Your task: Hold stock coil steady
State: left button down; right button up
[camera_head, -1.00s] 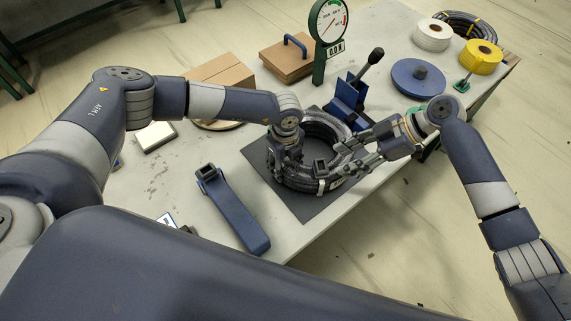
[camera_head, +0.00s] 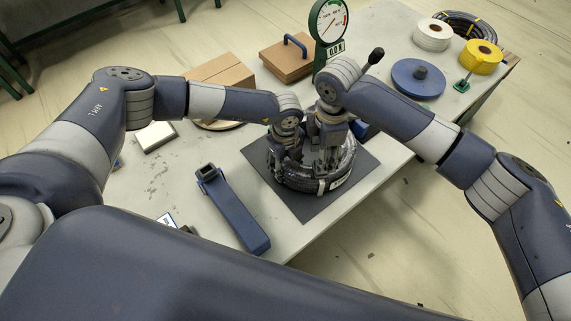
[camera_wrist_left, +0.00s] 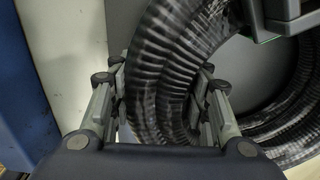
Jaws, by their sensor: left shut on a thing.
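The stock coil (camera_head: 318,182) is a dark, ribbed hose coil with a pale label. It lies flat on a dark mat (camera_head: 312,210) on the workbench. My left gripper (camera_head: 287,160) points down on the coil's left side. In the left wrist view the coil (camera_wrist_left: 175,70) runs between the fingers of my left gripper (camera_wrist_left: 165,105), which is shut on it. My right gripper (camera_head: 330,155) points down over the coil's far right part. Its fingertips are hidden among the arm parts and the coil, so its jaw state does not show.
A blue holder (camera_head: 235,212) lies on the bench left of the mat. A round dial gauge (camera_head: 328,22) stands behind the coil. A blue disc (camera_head: 418,80), a white roll (camera_head: 432,36) and a yellow roll (camera_head: 481,58) are at the right. Cardboard boxes (camera_head: 218,72) are at the back left.

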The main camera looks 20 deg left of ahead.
jog(key=shift+f, duration=2.75)
grip_shut()
jog(key=c, duration=0.7)
grip_release()
jog(key=shift+c, duration=1.2)
jog(key=shift+r, duration=0.15)
jog(key=shift+r, duration=0.25)
